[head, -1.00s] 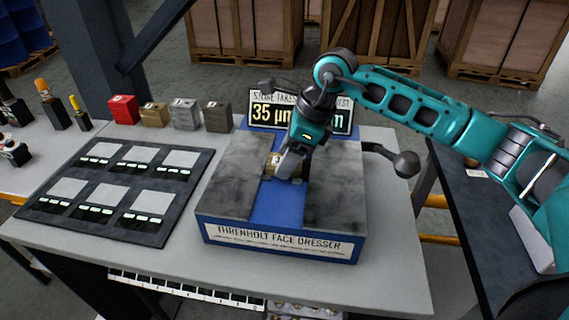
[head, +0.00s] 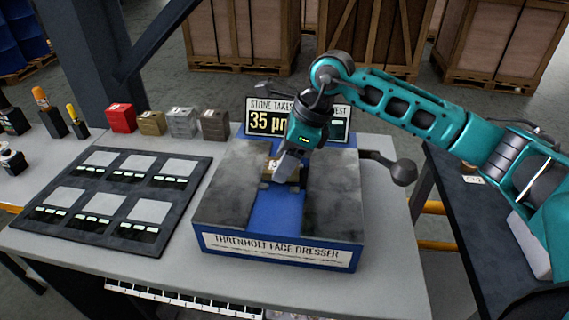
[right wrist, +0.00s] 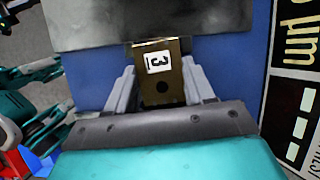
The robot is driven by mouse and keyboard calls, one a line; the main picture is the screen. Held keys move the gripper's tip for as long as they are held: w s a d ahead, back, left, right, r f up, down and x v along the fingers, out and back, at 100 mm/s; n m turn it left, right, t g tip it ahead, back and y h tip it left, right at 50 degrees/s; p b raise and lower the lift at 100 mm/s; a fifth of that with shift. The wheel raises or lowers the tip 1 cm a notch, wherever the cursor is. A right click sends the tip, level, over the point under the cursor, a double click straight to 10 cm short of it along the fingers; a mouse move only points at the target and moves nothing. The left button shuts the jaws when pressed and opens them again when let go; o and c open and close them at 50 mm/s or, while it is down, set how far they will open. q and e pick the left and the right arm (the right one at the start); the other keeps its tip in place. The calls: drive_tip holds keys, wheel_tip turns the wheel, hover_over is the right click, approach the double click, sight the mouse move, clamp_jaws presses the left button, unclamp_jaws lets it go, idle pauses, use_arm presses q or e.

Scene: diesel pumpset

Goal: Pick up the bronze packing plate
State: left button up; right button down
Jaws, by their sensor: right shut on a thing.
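A bronze-coloured plate (head: 269,175) with a white label reading 3 is at the blue channel between the two grey stones of the face dresser (head: 275,250). My right gripper (head: 283,172) reaches down from above and is shut on it. In the right wrist view the bronze plate (right wrist: 172,88) lies between the two grey fingers, with its label and a dark round hole facing the camera. I cannot tell whether its underside touches the dresser.
Red (head: 121,114), tan (head: 151,123), grey (head: 183,122) and dark (head: 215,124) blocks stand behind a black tray (head: 160,232) of several pads. A sign (head: 262,118) stands behind the dresser. A lever with a ball knob (head: 403,173) sticks out on its right.

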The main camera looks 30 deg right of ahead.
wheel_tip(320, 180, up, 19)
drive_tip(key=shift+p, duration=0.45)
idle(0.3)
